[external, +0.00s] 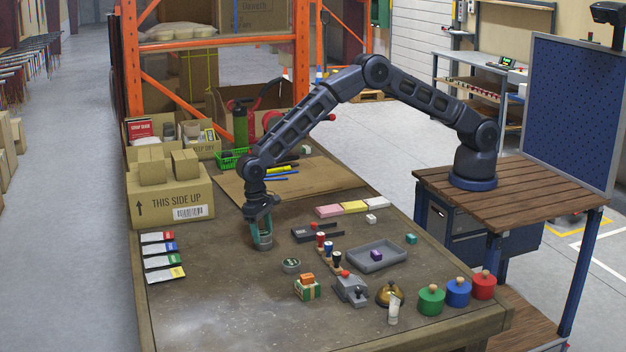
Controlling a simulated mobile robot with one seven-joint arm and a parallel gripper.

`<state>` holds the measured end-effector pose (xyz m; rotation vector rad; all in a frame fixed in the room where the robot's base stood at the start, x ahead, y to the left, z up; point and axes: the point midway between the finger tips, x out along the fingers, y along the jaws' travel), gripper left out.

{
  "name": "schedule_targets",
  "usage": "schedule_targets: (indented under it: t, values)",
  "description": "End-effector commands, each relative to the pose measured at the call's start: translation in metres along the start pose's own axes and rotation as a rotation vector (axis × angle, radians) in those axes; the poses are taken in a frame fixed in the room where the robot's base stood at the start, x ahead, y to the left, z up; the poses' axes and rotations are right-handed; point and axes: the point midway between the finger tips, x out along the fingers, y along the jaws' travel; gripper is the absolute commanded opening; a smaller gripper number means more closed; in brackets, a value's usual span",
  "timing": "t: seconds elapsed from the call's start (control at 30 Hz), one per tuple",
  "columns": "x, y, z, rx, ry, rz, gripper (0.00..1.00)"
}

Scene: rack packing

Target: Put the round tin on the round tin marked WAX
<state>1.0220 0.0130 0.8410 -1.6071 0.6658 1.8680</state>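A small round tin (290,265) with a grey side and a dark green top lies flat on the workbench. There is pale marking on its top, too small for me to read. My gripper (262,244) points straight down just behind and to the left of this tin, with its tips low, at or close to the bench top. The fingers are seen edge-on and something dark shows at their tips; I cannot tell whether it is a second tin or part of the gripper. No other round tin shows clearly.
A grey tray (392,262) with a purple cube, stamps, a tape dispenser (351,290), a brass bell (390,294) and coloured canisters (431,299) stand to the right. A cardboard box (170,203) and seed packets (162,262) are left. The front-left bench is clear.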

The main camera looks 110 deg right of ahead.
Motion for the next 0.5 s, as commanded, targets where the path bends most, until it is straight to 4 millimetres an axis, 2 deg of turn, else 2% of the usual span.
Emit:
schedule_targets:
  t: [0.33,0.5]
  values:
    - [-0.001,0.0,0.0,0.0,0.0,0.0,0.71]
    - [-0.015,0.0,0.0,0.0,0.002,-0.001,0.71]
